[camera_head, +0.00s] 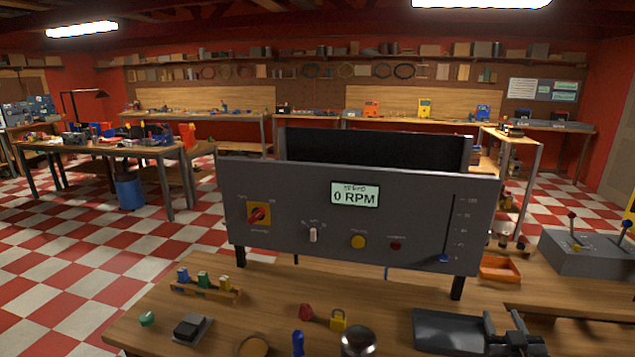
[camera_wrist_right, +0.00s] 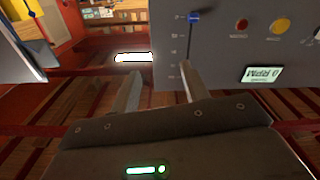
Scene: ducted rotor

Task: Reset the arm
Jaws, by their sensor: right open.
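My right gripper (camera_head: 503,324) shows at the lower right of the head view, low over the workbench and in front of the panel. Its two fingers are apart with nothing between them. In the right wrist view the gripper (camera_wrist_right: 161,68) also shows open and empty, with the grey control panel (camera_wrist_right: 220,60) upside down beyond it. In the head view the control panel (camera_head: 290,215) stands on legs. Its display (camera_head: 354,195) reads 0 RPM, and the blue slider knob (camera_head: 444,258) is at the bottom of its slot. My left gripper is out of view.
On the workbench (camera_head: 270,300) are a rack of coloured pieces (camera_head: 205,288), a yellow padlock (camera_head: 338,320), a red piece (camera_head: 306,312), a dark tray (camera_head: 445,330) beside my right gripper, an orange bin (camera_head: 500,268) and a grey lever box (camera_head: 585,255).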

